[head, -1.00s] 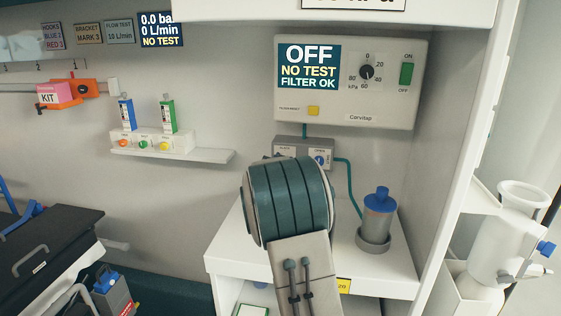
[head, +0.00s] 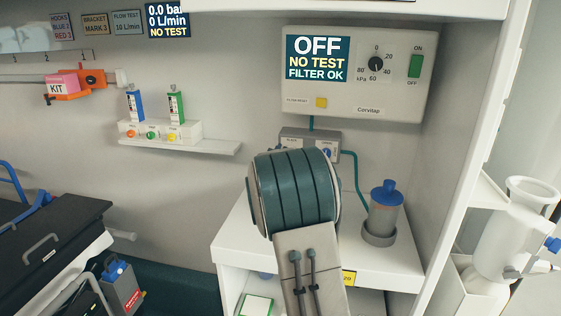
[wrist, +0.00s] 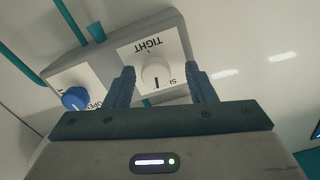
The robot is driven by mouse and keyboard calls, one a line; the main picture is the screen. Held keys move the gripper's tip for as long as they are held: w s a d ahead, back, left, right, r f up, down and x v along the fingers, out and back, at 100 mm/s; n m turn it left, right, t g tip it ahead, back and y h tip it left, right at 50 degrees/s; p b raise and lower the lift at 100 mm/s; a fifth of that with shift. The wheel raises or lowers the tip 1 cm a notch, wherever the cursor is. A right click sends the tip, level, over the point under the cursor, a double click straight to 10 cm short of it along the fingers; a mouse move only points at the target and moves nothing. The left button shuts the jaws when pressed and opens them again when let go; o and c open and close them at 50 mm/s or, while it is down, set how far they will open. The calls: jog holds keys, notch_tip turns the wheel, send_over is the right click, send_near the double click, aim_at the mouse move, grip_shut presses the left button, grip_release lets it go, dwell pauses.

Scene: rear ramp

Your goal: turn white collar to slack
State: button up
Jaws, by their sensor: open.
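The white collar (wrist: 156,74) is a round knob on a white plate with "TIGHT" printed at one edge and a partly hidden word beginning with "S" at another. A short dark mark shows on the collar. My gripper (wrist: 159,82) is open, its blue fingers on either side of the collar. I cannot tell whether they touch it. A blue collar (wrist: 75,98) sits on a second plate of the same grey box (wrist: 179,28). In the head view my arm hides the white collar and my gripper; the box (head: 310,135) shows above the arm.
A teal hose (head: 357,180) runs from the box to a blue-capped canister (head: 384,208) on the white shelf (head: 408,260). A panel reading "OFF" (head: 358,75) is on the wall above. The cabinet side wall (head: 460,160) stands close on the right.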

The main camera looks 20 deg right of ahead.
jog(key=b+v, duration=0.1)
jog(key=v, duration=1.2)
jog(key=shift+a+r, duration=0.1)
jog(key=shift+a, duration=0.05)
